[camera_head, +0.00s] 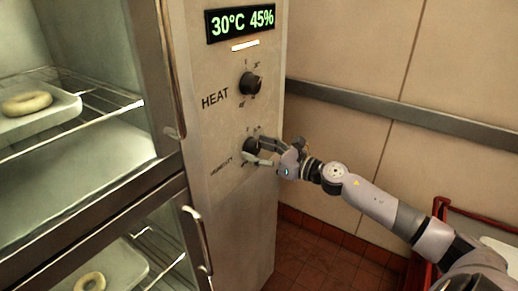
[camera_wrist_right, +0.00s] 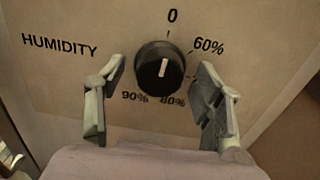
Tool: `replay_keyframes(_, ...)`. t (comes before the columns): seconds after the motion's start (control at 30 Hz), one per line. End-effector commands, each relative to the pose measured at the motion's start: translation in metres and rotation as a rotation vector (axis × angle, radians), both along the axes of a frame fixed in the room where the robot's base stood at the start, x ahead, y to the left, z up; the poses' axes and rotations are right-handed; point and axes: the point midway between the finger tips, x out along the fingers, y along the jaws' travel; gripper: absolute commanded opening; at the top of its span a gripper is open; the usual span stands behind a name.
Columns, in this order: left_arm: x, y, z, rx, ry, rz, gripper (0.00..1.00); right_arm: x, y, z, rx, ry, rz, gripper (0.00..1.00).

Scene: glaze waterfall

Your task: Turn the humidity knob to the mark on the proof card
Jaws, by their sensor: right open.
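The black humidity knob (camera_head: 249,146) is the lower knob on the cabinet's grey control panel (camera_head: 225,120). In the right wrist view the knob (camera_wrist_right: 152,72) has a short white line that stands nearly upright, towards the printed 0. Marks for 60%, 80% and 90% are printed around it. My right gripper (camera_head: 266,150) is at the knob. In the wrist view its open fingers (camera_wrist_right: 160,90) lie on either side of the knob, with gaps showing. A display (camera_head: 241,22) reads 30°C 45%. I see no proof card and no left gripper.
The heat knob (camera_head: 250,83) sits above the humidity knob. On the left, glass doors with handles (camera_head: 197,238) show trays with dough rings (camera_head: 27,103). A wall rail (camera_head: 400,114) runs behind my arm. A red-framed cart (camera_head: 439,207) stands at the lower right.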

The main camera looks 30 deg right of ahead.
Motion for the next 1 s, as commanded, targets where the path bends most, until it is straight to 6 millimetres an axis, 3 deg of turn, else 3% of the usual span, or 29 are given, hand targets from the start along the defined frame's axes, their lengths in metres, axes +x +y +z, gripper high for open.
replay_keyframes(0.2,0.0002,0.0002,-0.0002,0.0,0.0,0.0,0.95,0.0001,0.0001,-0.0003,0.0,0.0,0.0,0.61)
replay_keyframes(0.9,0.0021,0.0001,0.0,0.0,-0.003,0.0,0.95,-0.0001,-0.0001,0.0,0.0,0.0,0.0,0.14)
replay_keyframes(1.0,0.0023,0.0,0.0001,0.0,-0.004,0.0,0.95,-0.0001,-0.0003,0.0001,0.0,0.0,0.0,0.13)
